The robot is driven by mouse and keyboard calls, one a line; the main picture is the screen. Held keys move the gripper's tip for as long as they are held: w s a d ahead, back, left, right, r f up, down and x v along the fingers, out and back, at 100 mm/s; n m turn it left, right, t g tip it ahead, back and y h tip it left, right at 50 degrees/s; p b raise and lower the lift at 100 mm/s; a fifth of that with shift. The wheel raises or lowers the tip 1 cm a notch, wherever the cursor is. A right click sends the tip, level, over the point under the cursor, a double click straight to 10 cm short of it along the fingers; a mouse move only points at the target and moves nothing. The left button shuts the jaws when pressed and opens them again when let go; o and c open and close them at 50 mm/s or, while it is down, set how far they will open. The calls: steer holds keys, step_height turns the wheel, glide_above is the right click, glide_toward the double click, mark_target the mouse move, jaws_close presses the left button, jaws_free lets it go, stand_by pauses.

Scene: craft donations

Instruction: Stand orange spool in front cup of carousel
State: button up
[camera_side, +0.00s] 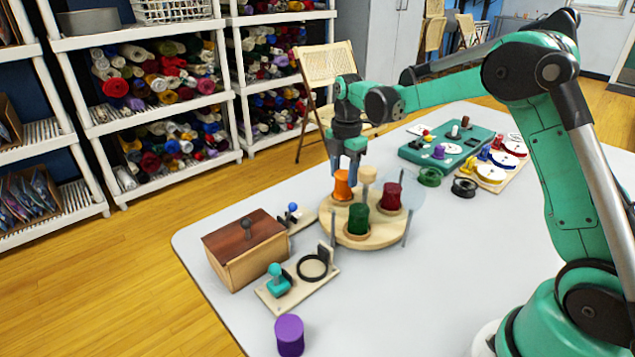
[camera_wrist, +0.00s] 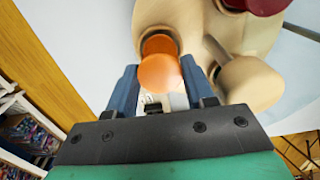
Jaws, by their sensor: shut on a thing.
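The orange spool (camera_side: 342,186) is upright at the back left of the round wooden carousel (camera_side: 334,221), at one of its cups. In the wrist view the orange spool (camera_wrist: 160,73) sits between the two blue fingers of my gripper (camera_wrist: 160,80), over a wooden cup with a dark opening (camera_wrist: 158,45). I cannot tell how deep it sits. In the side view my gripper (camera_side: 348,168) is at the spool's top, shut on it. A green spool (camera_side: 358,219) stands in the cup nearest the side camera. A dark red spool (camera_side: 391,195) stands in the right cup.
A wooden knob (camera_side: 368,173) rises mid-carousel; a clear panel (camera_side: 411,190) and grey posts (camera_side: 407,227) stand close by. A brown-lidded box (camera_side: 245,251), a board with a teal handle (camera_side: 277,280) and a purple cylinder (camera_side: 289,336) are nearer the camera. A teal console (camera_side: 452,150) is behind.

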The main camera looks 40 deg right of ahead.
steer(key=shift+f, duration=0.55)
steer(key=o, duration=1.1)
steer(key=shift+c, duration=0.2)
steer(key=shift+r, duration=3.8)
